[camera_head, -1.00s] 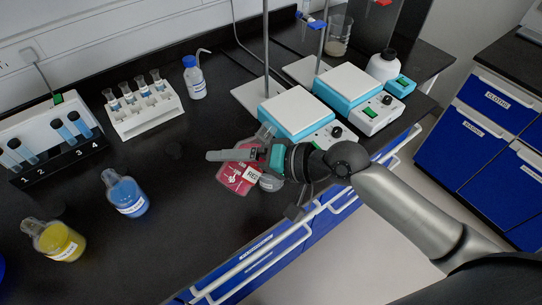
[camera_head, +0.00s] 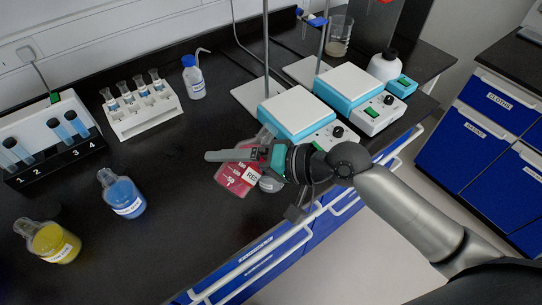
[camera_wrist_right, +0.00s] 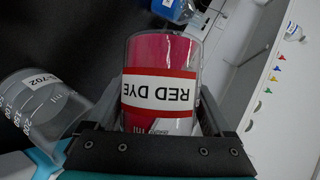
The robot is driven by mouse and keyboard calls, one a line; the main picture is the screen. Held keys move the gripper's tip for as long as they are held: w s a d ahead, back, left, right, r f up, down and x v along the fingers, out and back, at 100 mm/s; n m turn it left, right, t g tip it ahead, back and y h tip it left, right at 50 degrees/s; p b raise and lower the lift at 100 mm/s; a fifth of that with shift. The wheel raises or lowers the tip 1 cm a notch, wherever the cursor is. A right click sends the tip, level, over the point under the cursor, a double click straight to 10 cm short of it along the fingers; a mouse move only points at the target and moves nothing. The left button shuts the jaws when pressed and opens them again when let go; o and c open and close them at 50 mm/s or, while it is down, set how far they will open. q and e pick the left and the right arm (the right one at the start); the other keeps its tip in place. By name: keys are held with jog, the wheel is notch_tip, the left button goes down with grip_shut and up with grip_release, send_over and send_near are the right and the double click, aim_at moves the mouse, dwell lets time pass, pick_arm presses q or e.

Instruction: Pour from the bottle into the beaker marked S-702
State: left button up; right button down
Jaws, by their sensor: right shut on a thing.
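My right gripper (camera_head: 228,158) is shut on the bottle, a clear bottle of red liquid (camera_head: 236,178) over the dark bench. In the right wrist view the bottle (camera_wrist_right: 160,55) stands between the fingers, and its RED DYE label reads upside down. The beaker marked S-702 (camera_wrist_right: 42,110) is clear and graduated, and looks empty. It sits left of the bottle in that view, apart from it. In the head view a grey glass edge (camera_head: 270,184) shows beside the gripper; I cannot tell whether it is the beaker. My left gripper is not in view.
A blue flask (camera_head: 122,196) and a yellow flask (camera_head: 55,243) stand at the left. A white tube rack (camera_head: 143,112), a numbered black rack (camera_head: 50,160) and a wash bottle (camera_head: 194,78) stand behind. Two hotplates (camera_head: 297,114) (camera_head: 350,90) are close to the gripper's right.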

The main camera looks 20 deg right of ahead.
jog(key=shift+a+f+m+y+b, duration=0.15)
jog(key=shift+f+m+y+b, duration=0.25)
jog(key=shift+b, duration=1)
dwell(0.4)
jog(key=shift+s+a+f+m+y, duration=0.1)
jog(key=shift+s+a+m+y, duration=0.15)
jog(key=shift+m+y, duration=0.2)
dwell(1.9)
jog(key=shift+m+y+b, duration=0.25)
jog(key=shift+m+b, duration=0.2)
jog(key=shift+b, duration=0.25)
dwell(1.9)
jog(key=shift+r+p, duration=0.2)
jog(key=shift+p, duration=0.3)
jog(key=shift+w+d+r+n+h+p, duration=0.1)
jog(key=shift+d+n+h+p, duration=0.05)
jog(key=shift+n+h+p, duration=0.35)
jog(key=shift+w+d+r+n+h+p, duration=0.1)
jog(key=shift+n+h+p, duration=0.3)
jog(key=shift+n, duration=0.2)
jog(key=shift+f, duration=0.15)
